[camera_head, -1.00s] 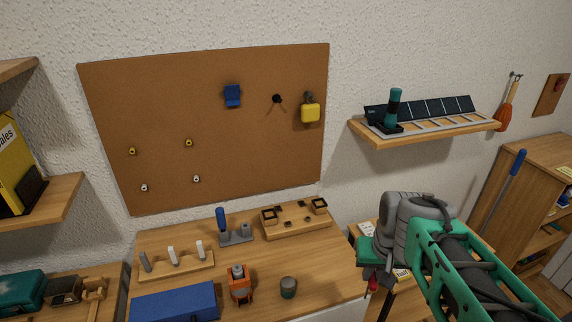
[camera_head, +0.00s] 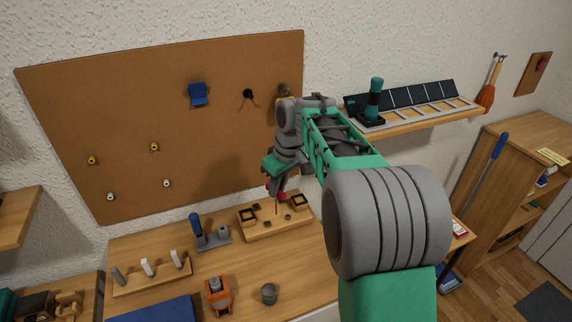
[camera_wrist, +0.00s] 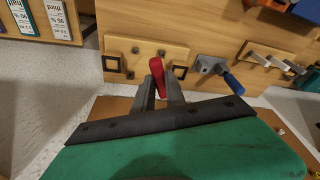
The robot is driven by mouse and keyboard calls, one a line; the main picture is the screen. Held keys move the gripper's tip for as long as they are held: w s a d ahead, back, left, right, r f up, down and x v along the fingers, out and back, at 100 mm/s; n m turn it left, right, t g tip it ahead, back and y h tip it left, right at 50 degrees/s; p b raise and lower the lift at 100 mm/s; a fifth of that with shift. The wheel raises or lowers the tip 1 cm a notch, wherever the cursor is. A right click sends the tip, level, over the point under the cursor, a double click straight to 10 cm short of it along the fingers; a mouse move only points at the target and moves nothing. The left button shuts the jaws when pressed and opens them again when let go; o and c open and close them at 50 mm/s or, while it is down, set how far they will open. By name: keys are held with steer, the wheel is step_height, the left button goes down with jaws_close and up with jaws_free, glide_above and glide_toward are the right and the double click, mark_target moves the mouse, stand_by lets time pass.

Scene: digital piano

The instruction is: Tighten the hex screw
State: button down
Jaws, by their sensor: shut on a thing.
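My gripper (camera_head: 277,184) is shut on a red-handled tool (camera_wrist: 156,78), whose red handle shows between the fingers in the wrist view. In the head view a thin dark shaft points down from the gripper toward a wooden block (camera_head: 262,232) on the workbench. The block carries dark square frames near its ends and small dark fittings; it also shows in the wrist view (camera_wrist: 142,47). I cannot pick out the hex screw for certain, nor tell whether the tool tip touches the block.
A blue-handled tool in a grey holder (camera_head: 213,238), a peg rack (camera_head: 150,276), an orange device (camera_head: 218,294) and a grey cup (camera_head: 269,293) stand on the workbench (camera_head: 242,262). A wall shelf (camera_head: 425,119) is at the right, behind my arm.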

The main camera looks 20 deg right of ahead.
steer(key=w+d, duration=0.1)
steer(key=w+d+n, duration=0.1)
steer(key=d, duration=0.1)
steer(key=w+d+r+n, duration=0.1)
steer(key=d, duration=0.1)
steer(key=shift+p, duration=0.3)
steer(key=shift+f, duration=0.15)
steer(key=b+x, duration=0.3)
steer(key=s+b+x, duration=0.1)
steer(key=x, duration=0.1)
steer(key=shift+d+f+b, duration=0.3)
steer(key=shift+b, duration=0.05)
steer(key=shift+b+x, duration=0.75)
steer(key=shift+x, duration=0.2)
steer(key=shift+s+d+f, duration=0.1)
steer(key=shift+s, duration=0.15)
